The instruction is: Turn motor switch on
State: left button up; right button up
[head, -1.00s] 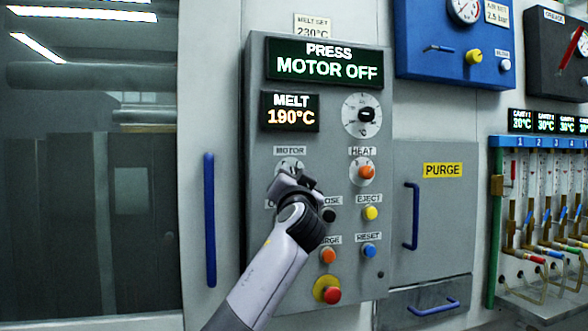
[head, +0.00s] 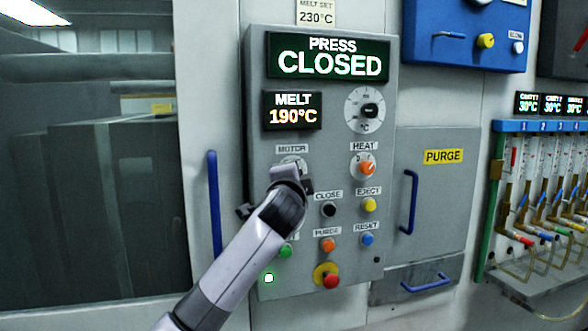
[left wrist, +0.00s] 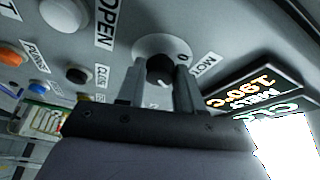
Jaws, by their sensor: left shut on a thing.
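The motor switch is a small dark knob (left wrist: 160,69) on a round pale plate under the MOTOR label (head: 292,149). In the left wrist view the knob sits between the two fingers of my left gripper (left wrist: 158,88), which is shut on it. A "0" mark shows on the plate beside the knob. In the head view my left gripper (head: 290,176) covers most of the switch. The press display (head: 330,59) reads PRESS CLOSED. My right gripper is in neither view.
Below and right of the gripper are the black CLOSE button (head: 328,209), the orange HEAT knob (head: 365,168), the yellow EJECT button (head: 369,205) and a red button (head: 331,281) on yellow. A blue handle (head: 214,205) stands left of the panel.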

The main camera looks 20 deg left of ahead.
pick_arm(q)
jog(key=shift+m, duration=0.4)
jog(key=o, duration=1)
jog(key=shift+o, duration=0.2)
jog(key=shift+s, duration=0.1)
jog(key=b+v, duration=0.1)
jog(key=v, duration=0.6)
jog(key=shift+b, duration=0.35)
